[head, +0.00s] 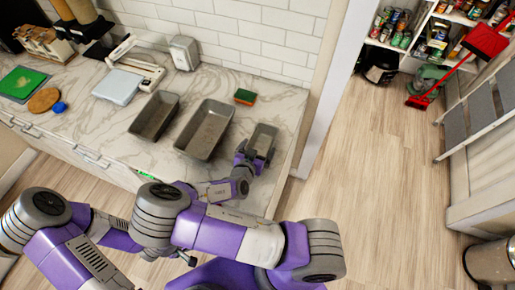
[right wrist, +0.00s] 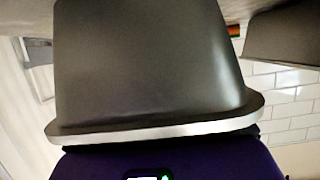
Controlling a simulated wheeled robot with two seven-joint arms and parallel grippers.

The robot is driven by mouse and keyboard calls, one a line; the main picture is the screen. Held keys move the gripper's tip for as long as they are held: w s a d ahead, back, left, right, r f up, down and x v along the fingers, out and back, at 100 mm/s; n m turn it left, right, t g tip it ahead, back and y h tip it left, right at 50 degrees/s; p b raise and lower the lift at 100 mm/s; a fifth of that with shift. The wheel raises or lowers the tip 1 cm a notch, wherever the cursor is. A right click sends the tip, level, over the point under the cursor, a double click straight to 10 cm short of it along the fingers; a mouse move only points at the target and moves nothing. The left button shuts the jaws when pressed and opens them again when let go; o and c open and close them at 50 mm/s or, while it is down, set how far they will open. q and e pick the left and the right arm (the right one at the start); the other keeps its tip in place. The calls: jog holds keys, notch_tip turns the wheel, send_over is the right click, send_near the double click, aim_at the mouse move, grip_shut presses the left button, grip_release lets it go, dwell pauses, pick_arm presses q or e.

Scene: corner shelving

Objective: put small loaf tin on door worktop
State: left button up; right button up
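The small loaf tin (head: 264,137) is grey and shows at the right end of the marble worktop (head: 226,84). My right gripper (head: 256,158) is at its near end, with dark fingers against it, and appears shut on it. In the right wrist view the tin (right wrist: 145,65) fills the middle, its pale rim close to my wrist; the fingertips are hidden there. I cannot tell whether the tin touches the worktop. My left gripper (head: 188,259) shows only as a small dark part low in front of the counter; its opening is unclear.
A large loaf tin (head: 190,142) and another tin (head: 150,127) stand left of the small one. A green and orange sponge (head: 245,96) lies behind. White scales (head: 118,87) are further left. Open wooden floor (head: 375,160) lies right, beyond the wall end.

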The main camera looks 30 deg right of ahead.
jog(key=shift+r, duration=0.15)
jog(key=p+v, duration=0.1)
jog(key=v, duration=1.1)
jog(key=shift+p, duration=0.35)
